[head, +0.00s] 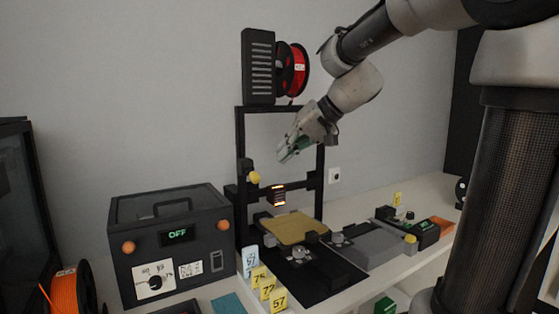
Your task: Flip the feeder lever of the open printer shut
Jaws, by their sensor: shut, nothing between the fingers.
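The open printer (240,135) is a black upright frame with a gold bed (294,228) and a dark crossbar that carries a small glowing orange head (279,195). A yellow round knob (254,177) sits by the left upright above the crossbar. It looks like the end of the feeder lever, but the lever's arm is too small to make out. My gripper (284,155) is shut and empty. It shows across the upper part of the frame's opening, up and to the right of the yellow knob and apart from it in the picture.
A dark box (170,240) with an OFF display and orange knobs stands left of the printer. A red spool (291,70) and black ribbed box (258,67) sit on top. Numbered tags (267,287) stand at the front. A grey device (370,243) lies to the right.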

